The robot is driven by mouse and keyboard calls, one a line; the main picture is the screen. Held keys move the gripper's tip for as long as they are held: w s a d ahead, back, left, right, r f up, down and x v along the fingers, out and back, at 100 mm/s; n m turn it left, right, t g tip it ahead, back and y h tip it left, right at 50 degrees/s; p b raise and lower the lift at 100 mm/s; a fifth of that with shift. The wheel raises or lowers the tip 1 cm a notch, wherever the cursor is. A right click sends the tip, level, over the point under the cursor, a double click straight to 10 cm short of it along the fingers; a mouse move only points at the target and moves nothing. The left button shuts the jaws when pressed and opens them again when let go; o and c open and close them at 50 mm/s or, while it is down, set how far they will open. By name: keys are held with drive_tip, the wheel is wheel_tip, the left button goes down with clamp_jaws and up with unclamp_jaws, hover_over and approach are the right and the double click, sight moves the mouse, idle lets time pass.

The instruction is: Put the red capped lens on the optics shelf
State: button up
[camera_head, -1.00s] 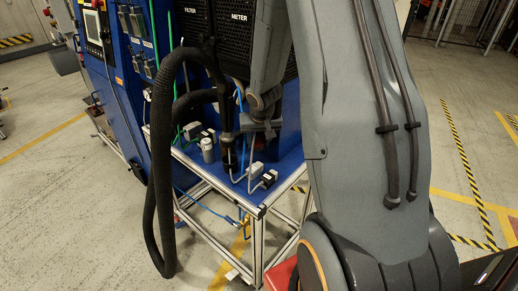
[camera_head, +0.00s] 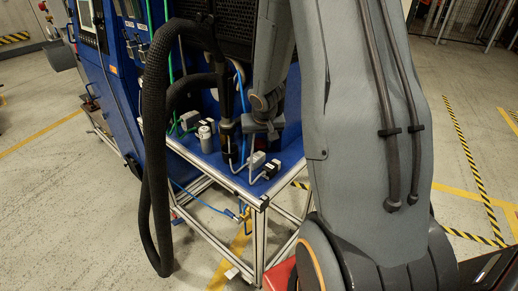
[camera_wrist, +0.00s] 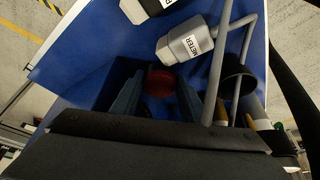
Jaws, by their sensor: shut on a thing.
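In the wrist view a dark red round piece (camera_wrist: 160,82), which looks like the red capped lens, sits between the fingertips of my gripper (camera_wrist: 158,92). The two grey-blue fingers are shut on it from either side. It is in shadow, and its lower part is hidden by the gripper body. The fingers are over a dark area by the blue tabletop; I cannot tell whether the lens touches it. I cannot identify the optics shelf.
A grey connector labelled METER (camera_wrist: 185,44) and a black cup-like part (camera_wrist: 236,76) are close to the fingers, with grey cables beside them. A thick black hose (camera_head: 157,150) loops in front of the blue table (camera_head: 215,165). A silver cylinder (camera_head: 206,139) stands there.

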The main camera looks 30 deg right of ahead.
drive_tip(key=shift+w+d+f, duration=0.1)
drive_tip(key=shift+f, duration=0.4)
drive_tip(key=shift+f+b, duration=0.2)
drive_tip(key=shift+b, duration=0.15)
drive_tip(key=o, duration=0.8)
